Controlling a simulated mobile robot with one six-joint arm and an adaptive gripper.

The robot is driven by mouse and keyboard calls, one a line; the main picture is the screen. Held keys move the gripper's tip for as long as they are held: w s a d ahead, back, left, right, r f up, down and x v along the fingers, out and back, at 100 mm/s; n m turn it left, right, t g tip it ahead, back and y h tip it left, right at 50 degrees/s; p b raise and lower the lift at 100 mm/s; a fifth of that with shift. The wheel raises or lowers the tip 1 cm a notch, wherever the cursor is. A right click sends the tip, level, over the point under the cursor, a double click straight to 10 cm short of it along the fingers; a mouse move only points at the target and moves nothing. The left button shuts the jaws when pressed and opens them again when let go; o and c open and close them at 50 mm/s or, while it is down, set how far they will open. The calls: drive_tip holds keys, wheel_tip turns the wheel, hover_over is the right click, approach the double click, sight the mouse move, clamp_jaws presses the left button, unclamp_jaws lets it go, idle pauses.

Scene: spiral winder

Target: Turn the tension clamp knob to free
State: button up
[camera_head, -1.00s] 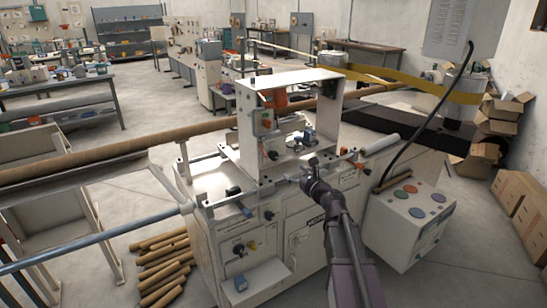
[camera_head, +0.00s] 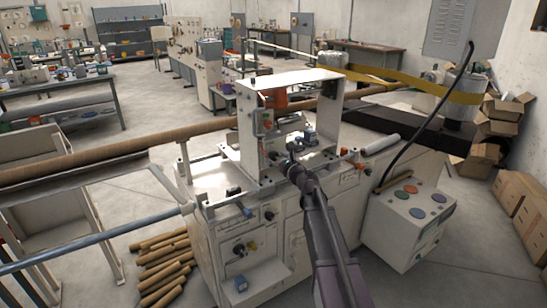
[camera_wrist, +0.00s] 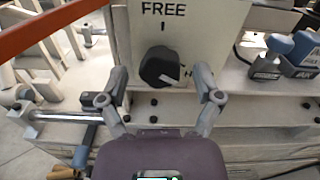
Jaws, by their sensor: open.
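The black tension clamp knob (camera_wrist: 160,66) is on an upright cream plate (camera_wrist: 205,28), under the word FREE and its tick mark. The knob's white pointer line points to the lower right, towards a label starting with H that is partly hidden by my finger. In the head view the knob (camera_head: 272,155) is small, on the machine's upright frame. My gripper (camera_wrist: 161,76) is open, with one finger to the left of the knob and one to the right. I see no contact with the knob. In the head view my gripper (camera_head: 287,162) is close in front of the plate.
Blue-and-grey blocks (camera_wrist: 283,52) stand right of the knob. An orange-red bar (camera_wrist: 50,22) crosses the upper left of the wrist view. A metal rod (camera_wrist: 62,117) lies at the left.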

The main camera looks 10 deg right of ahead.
drive_tip(key=shift+x, duration=0.8)
